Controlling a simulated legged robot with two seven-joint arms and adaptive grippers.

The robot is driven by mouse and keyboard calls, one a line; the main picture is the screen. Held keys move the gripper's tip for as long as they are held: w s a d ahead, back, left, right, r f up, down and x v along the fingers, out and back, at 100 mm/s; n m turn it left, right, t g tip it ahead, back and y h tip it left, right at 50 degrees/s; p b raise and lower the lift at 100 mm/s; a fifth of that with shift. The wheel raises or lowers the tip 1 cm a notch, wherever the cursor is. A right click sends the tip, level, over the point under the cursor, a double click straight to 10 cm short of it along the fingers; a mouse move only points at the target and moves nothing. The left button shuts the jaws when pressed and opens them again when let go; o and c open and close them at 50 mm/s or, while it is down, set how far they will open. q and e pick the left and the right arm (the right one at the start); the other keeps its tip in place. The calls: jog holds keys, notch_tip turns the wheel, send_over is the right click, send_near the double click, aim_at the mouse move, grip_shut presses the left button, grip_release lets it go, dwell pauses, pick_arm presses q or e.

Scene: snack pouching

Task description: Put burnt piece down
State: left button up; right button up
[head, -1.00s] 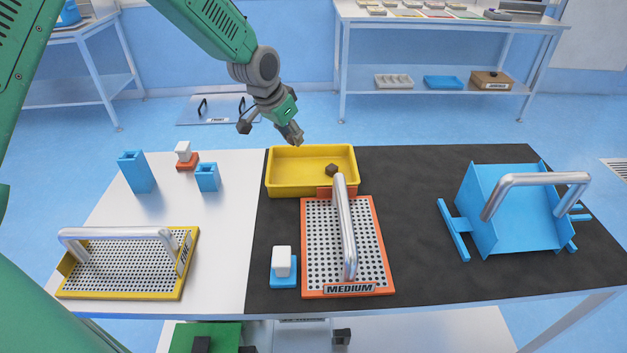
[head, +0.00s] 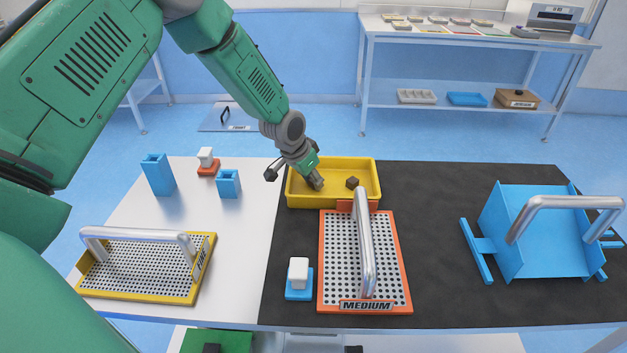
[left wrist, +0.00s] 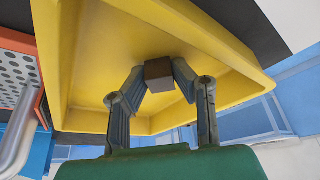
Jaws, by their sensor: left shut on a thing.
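My left gripper (head: 316,184) is inside the left part of the yellow tray (head: 376,195), low over its floor. In the left wrist view its fingers (left wrist: 160,80) are shut on a dark brown piece (left wrist: 159,70), with the yellow tray (left wrist: 95,60) close behind. I cannot tell whether the held piece touches the tray floor. In the head view the fingers hide the held piece. A second dark brown piece (head: 352,182) lies in the tray, to the right of the gripper and apart from it. My right gripper is not in view.
An orange-framed MEDIUM sieve (head: 328,270) with a tall handle stands just in front of the tray. A white-topped blue block (head: 299,285) is beside it. A blue handled scoop-like holder (head: 545,235) stands at right. The black mat (head: 440,220) between them is clear.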

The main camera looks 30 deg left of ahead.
pick_arm(q)
jog(key=o, duration=0.7)
jog(key=shift+a+f, duration=0.1)
jog(key=shift+a, duration=0.25)
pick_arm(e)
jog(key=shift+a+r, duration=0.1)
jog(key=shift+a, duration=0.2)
pick_arm(q)
jog(key=shift+d, duration=0.25)
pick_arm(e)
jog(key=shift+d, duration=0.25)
pick_arm(q)
jog(key=v, duration=1.2)
jog(key=shift+s+p, duration=0.1)
jog(key=shift+p, duration=0.25)
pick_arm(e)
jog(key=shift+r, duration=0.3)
pick_arm(q)
jog(key=shift+a, duration=0.15)
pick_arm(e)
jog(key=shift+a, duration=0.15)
